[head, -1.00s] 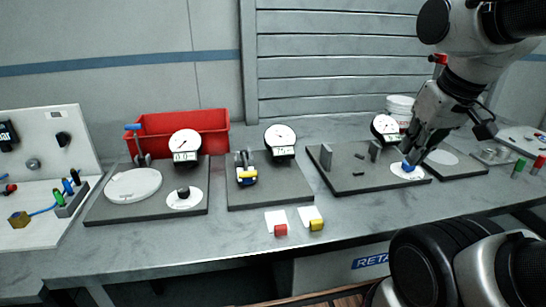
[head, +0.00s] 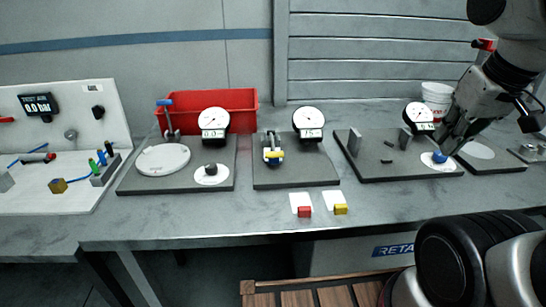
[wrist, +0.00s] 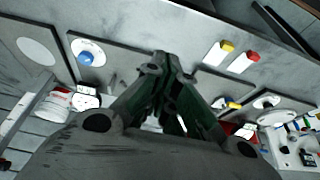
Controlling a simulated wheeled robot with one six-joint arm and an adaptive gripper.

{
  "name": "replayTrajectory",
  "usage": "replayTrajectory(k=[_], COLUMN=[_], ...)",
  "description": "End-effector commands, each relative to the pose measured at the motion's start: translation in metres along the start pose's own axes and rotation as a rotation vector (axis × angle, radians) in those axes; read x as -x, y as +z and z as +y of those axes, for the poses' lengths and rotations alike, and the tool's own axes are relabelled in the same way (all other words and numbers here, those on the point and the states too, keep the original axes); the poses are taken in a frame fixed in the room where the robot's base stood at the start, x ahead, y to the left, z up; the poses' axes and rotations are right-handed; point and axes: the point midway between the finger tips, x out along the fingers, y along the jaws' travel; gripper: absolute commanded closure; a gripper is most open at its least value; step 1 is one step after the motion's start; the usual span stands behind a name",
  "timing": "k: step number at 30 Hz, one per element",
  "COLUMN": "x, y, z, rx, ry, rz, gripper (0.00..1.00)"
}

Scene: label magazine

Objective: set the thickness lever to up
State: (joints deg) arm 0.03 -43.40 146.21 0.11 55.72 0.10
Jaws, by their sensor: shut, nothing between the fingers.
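No lever is labelled thickness. A blue-topped lever (head: 167,118) stands upright on the left plate, behind a white disc. A small yellow and blue part (head: 272,152) sits on the middle plate below its dial gauge (head: 308,120); whether it is a lever is too small to tell. A round blue knob (head: 439,157) sits on a white disc on the right plate. My gripper (head: 447,150) is over the right plate, close to this knob in the head view. In the wrist view my gripper (wrist: 165,62) is shut and empty, and the blue knob (wrist: 86,58) lies apart to its left.
A red bin (head: 235,103) stands behind the left plate. Red (head: 304,211) and yellow (head: 340,209) blocks lie by white cards at the front. Posts (head: 354,142) rise from the right plate. A white tub (head: 437,93) is behind. The bench front at left is clear.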

Motion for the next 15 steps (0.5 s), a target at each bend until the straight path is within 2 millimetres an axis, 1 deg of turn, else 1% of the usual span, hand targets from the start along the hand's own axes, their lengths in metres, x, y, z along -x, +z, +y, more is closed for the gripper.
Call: replayTrajectory(k=[10,13,15], x=[0.0000,-0.0003,-0.0040], y=[0.0000,-0.0006,-0.0024], z=[0.0000,-0.0022,-0.0090], rx=[0.000,0.010,0.041], ry=[0.000,-0.004,-0.016], rz=[0.000,0.000,-0.014], gripper=[1.00,0.82,0.69])
